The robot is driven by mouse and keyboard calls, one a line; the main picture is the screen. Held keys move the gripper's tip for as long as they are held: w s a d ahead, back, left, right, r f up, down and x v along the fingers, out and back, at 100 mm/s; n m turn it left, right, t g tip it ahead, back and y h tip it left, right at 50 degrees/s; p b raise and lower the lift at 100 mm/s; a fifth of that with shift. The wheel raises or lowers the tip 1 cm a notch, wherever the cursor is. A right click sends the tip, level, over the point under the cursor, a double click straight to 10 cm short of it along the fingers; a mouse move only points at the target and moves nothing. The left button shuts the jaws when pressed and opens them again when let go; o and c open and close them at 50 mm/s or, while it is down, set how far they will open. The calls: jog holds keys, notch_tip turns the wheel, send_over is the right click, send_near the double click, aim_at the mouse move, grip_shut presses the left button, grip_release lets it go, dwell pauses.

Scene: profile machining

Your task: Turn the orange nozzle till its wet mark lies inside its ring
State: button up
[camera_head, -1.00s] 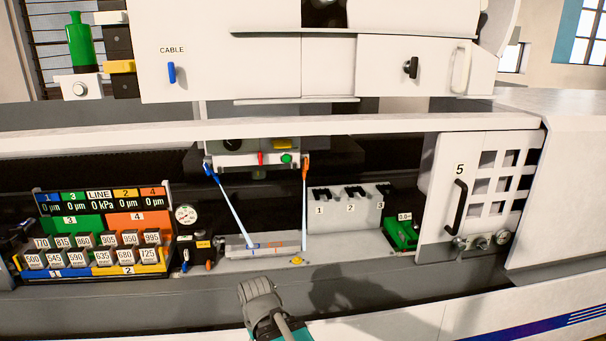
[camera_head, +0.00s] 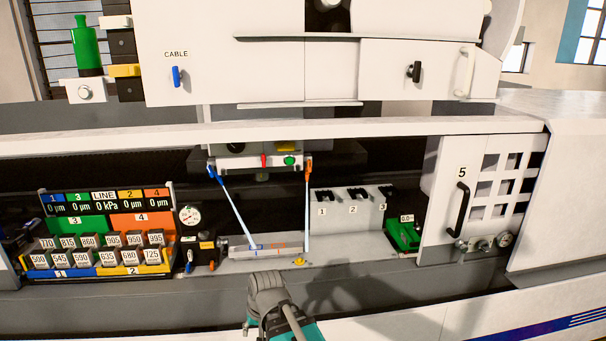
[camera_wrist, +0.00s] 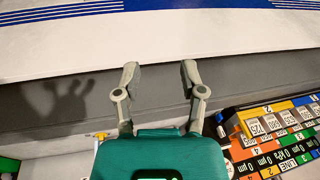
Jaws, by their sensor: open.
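The orange nozzle (camera_head: 308,168) hangs at the right end of the white nozzle bar in the head view. Its pale jet (camera_head: 307,212) falls almost straight down to the right end of the light plate (camera_head: 268,251). A small orange mark (camera_head: 279,246), possibly its ring, lies on the plate left of where that jet lands. The wet mark itself is too small to make out. My gripper (camera_wrist: 159,74) is open and empty in the wrist view. In the head view it is low in front of the plate, well below the orange nozzle and apart from it.
The blue nozzle (camera_head: 213,171) sends a slanted jet to the blue mark (camera_head: 256,247) on the plate. A numbered block rack (camera_head: 100,250) is left, a grey holder (camera_head: 345,215) and green device (camera_head: 402,235) right. The white upper housing (camera_head: 240,70) overhangs the nozzles.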

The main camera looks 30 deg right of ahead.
jog(key=w+d+r+m+t+y+p, duration=0.1)
jog(key=w+d+r+m+t+p, duration=0.3)
jog(key=w+r+m, duration=0.45)
jog(key=w+d+r+m+t+y+p, duration=0.25)
jog(key=w+r+m+t, duration=0.4)
jog(key=r, duration=0.35)
jog(key=m+t+h+p, duration=0.55)
jog(key=m+h, duration=0.55)
jog(key=m, duration=1.1)
send_near(310, 164)
jog(key=v, duration=0.4)
jog(key=shift+w+r+g, duration=0.25)
jog(key=shift+r+g, duration=0.15)
jog(key=shift+w, duration=0.1)
jog(key=x, duration=1.3)
jog(key=shift+w+d, duration=0.1)
jog(key=shift+w, duration=0.2)
grip_shut()
